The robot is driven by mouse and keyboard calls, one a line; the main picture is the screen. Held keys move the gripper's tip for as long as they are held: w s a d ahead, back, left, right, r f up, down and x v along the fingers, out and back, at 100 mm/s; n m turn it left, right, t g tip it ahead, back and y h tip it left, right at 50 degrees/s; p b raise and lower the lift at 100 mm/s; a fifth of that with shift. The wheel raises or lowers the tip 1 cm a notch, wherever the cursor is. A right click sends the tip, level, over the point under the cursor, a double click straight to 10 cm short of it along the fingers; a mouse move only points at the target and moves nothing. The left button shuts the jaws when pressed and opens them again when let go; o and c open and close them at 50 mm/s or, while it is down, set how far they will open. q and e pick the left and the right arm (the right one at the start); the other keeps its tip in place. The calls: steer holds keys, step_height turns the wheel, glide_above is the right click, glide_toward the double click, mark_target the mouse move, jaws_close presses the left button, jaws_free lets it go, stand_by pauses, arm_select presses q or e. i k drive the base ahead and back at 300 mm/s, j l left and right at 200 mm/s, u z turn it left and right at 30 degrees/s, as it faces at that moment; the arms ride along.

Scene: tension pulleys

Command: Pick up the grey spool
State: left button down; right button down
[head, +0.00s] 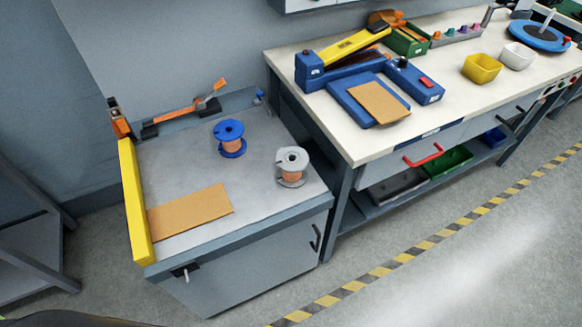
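The grey spool (292,161) stands upright on the low grey bench at the left, near its right edge. It has pale grey flanges and copper-coloured winding between them. A blue spool (230,134) with similar winding stands behind it to the left, apart from it. Neither of my grippers is in the head view, and nothing touches the grey spool.
The low bench (250,200) also carries a cardboard sheet (190,210), a yellow bar (134,203) along its left edge and an orange-handled lever (185,112) at the back. A higher white table (370,146) adjoins at the right. Floor in front is clear.

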mark_target(295, 160)
steer(key=u, duration=0.25)
steer(key=i+l+u, duration=0.15)
steer(key=l+u, duration=0.15)
steer(key=l, duration=0.15)
steer(key=i+l+u, duration=0.1)
steer(key=l+u, duration=0.15)
steer(key=l, duration=0.2)
steer(key=l+u, duration=0.3)
steer(key=l, duration=0.15)
